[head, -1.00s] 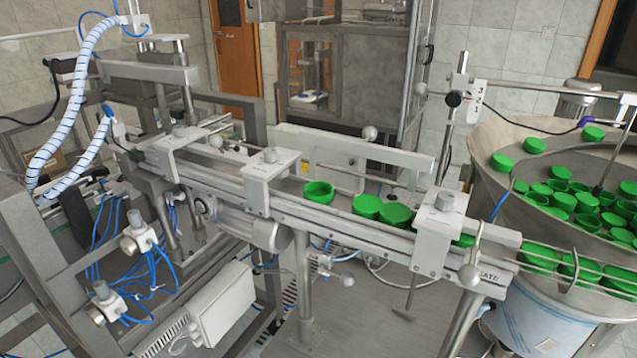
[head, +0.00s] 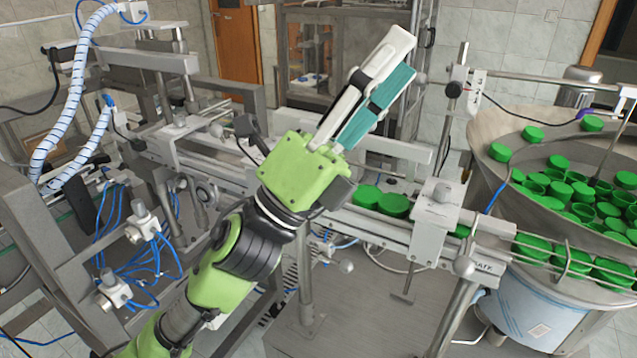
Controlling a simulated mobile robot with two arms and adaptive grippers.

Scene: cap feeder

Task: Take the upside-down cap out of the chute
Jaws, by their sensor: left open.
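The chute (head: 375,228) runs from the middle of the head view toward the bowl at right. Two green caps (head: 366,196) (head: 395,205) sit in it with closed tops up, left of a clamp bracket. The upside-down cap is hidden behind my left gripper and wrist. My left gripper (head: 402,58), with one white and one teal finger, is open and points up and to the right in the picture. It appears above the chute, with nothing seen between its fingers. My right gripper is not in view.
A round feeder bowl (head: 500,172) full of green caps stands at right. A clamp bracket (head: 432,235) straddles the chute. Several more caps (head: 535,249) line the rail below the bowl. A machine frame with blue hoses (head: 145,255) is at left.

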